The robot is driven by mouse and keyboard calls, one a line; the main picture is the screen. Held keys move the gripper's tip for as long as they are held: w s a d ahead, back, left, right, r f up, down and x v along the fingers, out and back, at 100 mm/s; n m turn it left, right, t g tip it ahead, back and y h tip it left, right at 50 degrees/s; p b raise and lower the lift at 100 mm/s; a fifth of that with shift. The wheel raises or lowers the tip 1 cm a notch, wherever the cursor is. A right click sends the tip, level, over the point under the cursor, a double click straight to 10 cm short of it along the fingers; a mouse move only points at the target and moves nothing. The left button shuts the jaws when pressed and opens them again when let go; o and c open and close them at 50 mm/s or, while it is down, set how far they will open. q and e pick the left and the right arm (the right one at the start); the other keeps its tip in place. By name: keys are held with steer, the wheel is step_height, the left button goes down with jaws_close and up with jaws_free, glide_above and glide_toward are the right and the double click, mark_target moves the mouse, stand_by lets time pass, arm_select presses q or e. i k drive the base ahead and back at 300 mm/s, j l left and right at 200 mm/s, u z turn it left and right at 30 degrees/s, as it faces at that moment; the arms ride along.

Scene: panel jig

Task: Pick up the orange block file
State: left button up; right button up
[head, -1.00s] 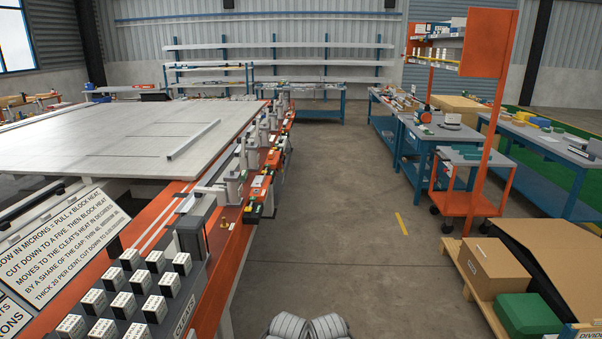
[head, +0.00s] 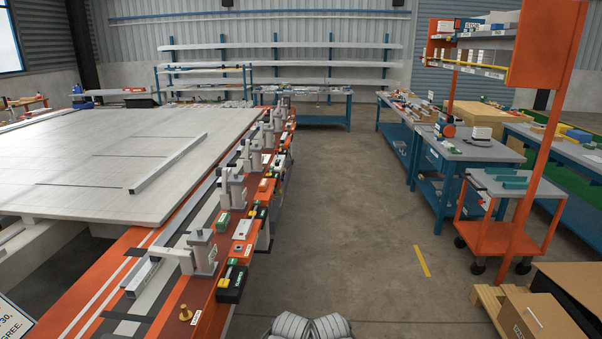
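I cannot make out an orange block file for certain in the head view. Small orange pieces (head: 265,186) sit among the clamps along the orange rail, too small to identify. An orange and black item (head: 446,128) stands on a blue bench at the right; I cannot tell what it is.
A large pale panel (head: 90,165) lies on the jig at left, with toggle clamps (head: 203,250) along its orange rail. An orange trolley (head: 500,236), blue bench (head: 470,150) and cardboard box (head: 540,320) stand at right. The grey floor (head: 350,220) between is clear.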

mark_target(263, 184)
steer(key=i+u, duration=0.15)
steer(key=i, duration=0.3)
steer(key=i+l+u, duration=0.15)
steer(key=i, duration=0.35)
steer(key=i+l+u, duration=0.15)
steer(key=i, duration=0.3)
steer(key=u, duration=1)
steer(key=k+l+u, duration=0.1)
steer(key=l, duration=1.1)
steer(key=i+l+u, duration=0.1)
steer(key=l, duration=0.45)
steer(key=i+l+u, duration=0.15)
steer(key=l, duration=0.35)
steer(key=i+l+u, duration=0.1)
steer(key=l, duration=0.45)
steer(key=i+l+u, duration=0.15)
steer(key=l, duration=0.45)
steer(key=i+l+u, duration=0.1)
steer(key=i+l, duration=0.3)
steer(key=i+l+u, duration=0.1)
steer(key=i+l, duration=0.3)
steer(key=l, duration=0.2)
